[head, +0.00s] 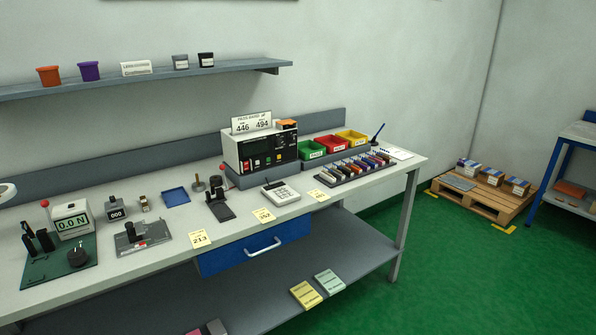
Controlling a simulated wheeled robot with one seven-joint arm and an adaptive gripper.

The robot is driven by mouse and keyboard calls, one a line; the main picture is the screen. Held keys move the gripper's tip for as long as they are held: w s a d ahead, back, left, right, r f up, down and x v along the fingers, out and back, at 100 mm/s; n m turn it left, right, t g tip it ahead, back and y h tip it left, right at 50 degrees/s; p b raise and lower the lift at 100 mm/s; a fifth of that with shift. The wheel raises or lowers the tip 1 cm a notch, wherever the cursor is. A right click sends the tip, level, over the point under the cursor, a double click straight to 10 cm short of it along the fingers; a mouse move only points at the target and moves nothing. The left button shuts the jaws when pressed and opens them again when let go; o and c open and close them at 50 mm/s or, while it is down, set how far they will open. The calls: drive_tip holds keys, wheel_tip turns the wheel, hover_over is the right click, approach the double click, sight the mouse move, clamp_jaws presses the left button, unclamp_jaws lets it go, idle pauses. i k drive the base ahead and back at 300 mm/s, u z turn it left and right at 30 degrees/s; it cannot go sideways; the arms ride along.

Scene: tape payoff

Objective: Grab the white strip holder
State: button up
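No thing is clearly marked as the white strip holder, and I cannot tell which one it is. A flat white piece (398,154) with small dark marks lies at the right end of the bench. A white labelled block (136,68) stands on the wall shelf between the purple and grey tubs. A white "PASS BAND" sign (251,122) showing 446 and 494 stands on top of the bench instrument. My gripper is not in view. A pale rounded shape is cut off at the left edge; I cannot tell what it is.
The bench (290,210) holds a 0.0 N gauge (72,220), a blue tray (175,196), an instrument (262,150), a keypad (280,193), coloured bins (331,143) and a rack of coloured pieces (355,168). A pallet (485,203) stands right.

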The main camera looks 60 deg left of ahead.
sight(325, 175)
drive_tip(key=u, duration=0.85)
drive_tip(key=i, duration=0.8)
drive_tip(key=u, duration=0.9)
